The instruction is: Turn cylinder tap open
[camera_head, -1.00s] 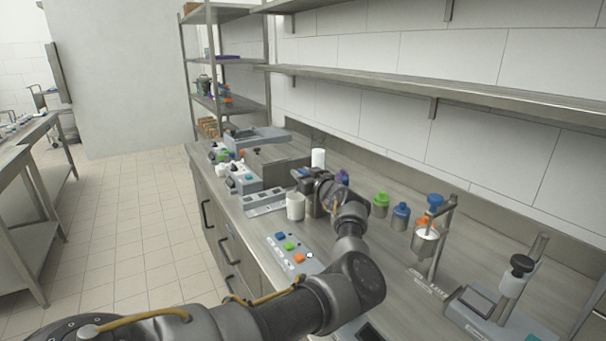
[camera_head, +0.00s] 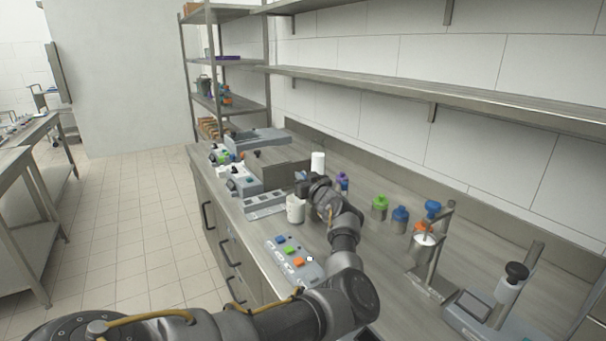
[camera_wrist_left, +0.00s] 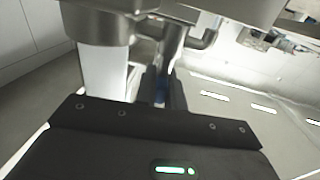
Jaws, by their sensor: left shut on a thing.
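My left gripper (camera_head: 301,182) is beside the white cylinder (camera_head: 318,162) on the counter, mostly hidden behind my own wrist. In the left wrist view, its dark fingers (camera_wrist_left: 163,88) are shut around a part under a metal body (camera_wrist_left: 100,18), which looks like the cylinder tap. The gripped part is mostly hidden between the fingers. A bent metal piece (camera_wrist_left: 205,40) sticks out to the right of them. A white cylindrical thing (camera_wrist_left: 103,70) stands just left of the fingers. My right gripper is in neither view.
A white cup (camera_head: 295,210) stands just below the gripper. A button panel (camera_head: 292,258) lies nearer on the counter. Green (camera_head: 379,208) and blue (camera_head: 400,219) bottles and a metal stand (camera_head: 432,265) are to the right. The floor left of the counter is clear.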

